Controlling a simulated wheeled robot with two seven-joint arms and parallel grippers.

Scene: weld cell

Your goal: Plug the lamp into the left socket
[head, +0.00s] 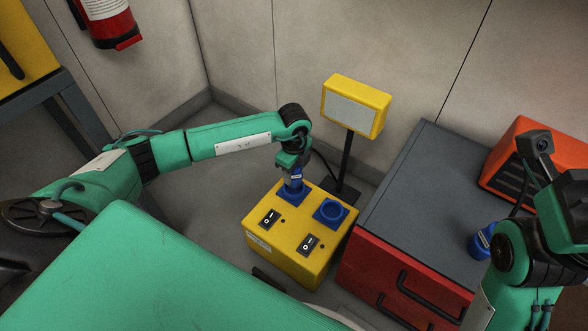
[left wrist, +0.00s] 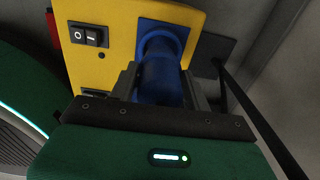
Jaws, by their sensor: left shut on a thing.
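The yellow socket box (head: 283,262) stands on the floor with two blue sockets on top. My left gripper (head: 296,171) points down over the left socket (head: 289,200), shut on a blue plug (head: 296,184). In the left wrist view the plug (left wrist: 163,80) sits between the fingers, its far end at the blue socket ring (left wrist: 172,28). I cannot tell how deep it is in. The right socket (head: 331,211) is empty. The yellow lamp (head: 357,105) stands behind the box on a black post, its panel grey. My right arm is at the right edge; its fingers cannot be made out.
A grey-topped red cabinet (head: 415,180) stands close on the right. A second blue plug (head: 482,242) lies on it, partly behind my right arm. An orange unit (head: 515,165) is at its back.

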